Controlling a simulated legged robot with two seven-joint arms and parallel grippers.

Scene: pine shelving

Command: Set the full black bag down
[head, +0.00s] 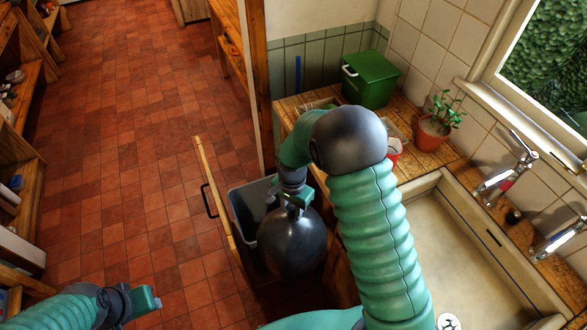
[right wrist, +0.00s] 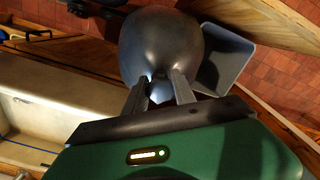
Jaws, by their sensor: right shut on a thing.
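The full black bag (head: 292,248) is round and shiny and hangs from my right gripper (head: 291,199), which is shut on its top. In the right wrist view the bag (right wrist: 160,42) bulges just past the two fingers (right wrist: 160,88). In the head view the bag is in front of the grey bin (head: 240,208) and overlaps part of it. I cannot tell whether its underside touches anything. My left gripper (head: 146,301) is low at the left over the floor, far from the bag; its fingers are too small to read.
The bin stands behind an open wooden pull-out front (head: 214,190) with a dark handle. The red tiled floor (head: 130,170) is clear to the left. A sink (head: 455,245), a green box (head: 370,80) and a potted plant (head: 434,125) are on the right. Wooden shelves (head: 22,165) line the left.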

